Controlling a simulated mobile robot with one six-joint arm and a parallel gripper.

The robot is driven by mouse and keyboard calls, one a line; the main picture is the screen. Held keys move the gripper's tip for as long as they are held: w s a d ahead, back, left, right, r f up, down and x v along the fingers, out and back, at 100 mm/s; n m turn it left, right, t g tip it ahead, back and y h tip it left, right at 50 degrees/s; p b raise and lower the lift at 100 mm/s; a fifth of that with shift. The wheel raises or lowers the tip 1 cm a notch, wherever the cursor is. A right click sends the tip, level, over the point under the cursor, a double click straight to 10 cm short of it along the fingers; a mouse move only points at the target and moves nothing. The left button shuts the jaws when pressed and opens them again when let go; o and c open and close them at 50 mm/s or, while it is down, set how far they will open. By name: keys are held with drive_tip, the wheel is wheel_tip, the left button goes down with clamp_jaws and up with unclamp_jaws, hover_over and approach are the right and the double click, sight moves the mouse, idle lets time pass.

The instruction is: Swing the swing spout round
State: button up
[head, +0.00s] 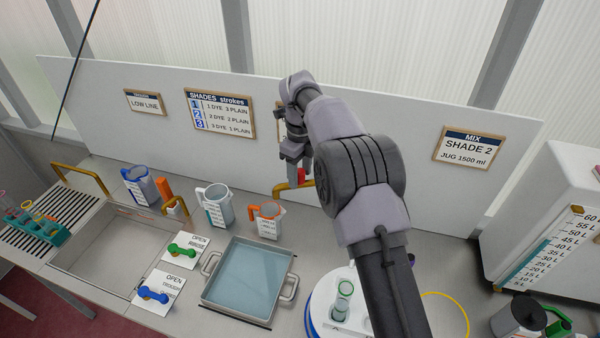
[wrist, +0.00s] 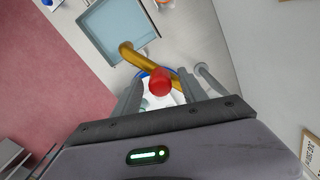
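The swing spout is a brass pipe (wrist: 133,55) with a red knob (wrist: 160,82), seen in the wrist view. In the head view the red knob (head: 301,176) and a short piece of brass pipe (head: 279,189) show beside my gripper; the rest is hidden behind my arm. My gripper (wrist: 164,85) has its fingers apart on either side of the red knob, with gaps visible, so it looks open around it. In the head view my gripper (head: 296,158) points down near the back panel, and its fingertips are hard to make out.
A grey water-filled tray (head: 250,302) stands on the counter, left of my arm. An orange-handled jug (head: 268,222), a clear jug (head: 216,207) and a blue jug (head: 139,187) stand behind. A sink (head: 103,255) is at left. A white tank (head: 550,230) stands at right.

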wheel_tip(320, 180, up, 18)
drive_tip(key=p, duration=0.6)
drive_tip(key=shift+f+p, duration=0.25)
drive_tip(key=shift+p, duration=0.05)
drive_tip(key=shift+f, duration=0.15)
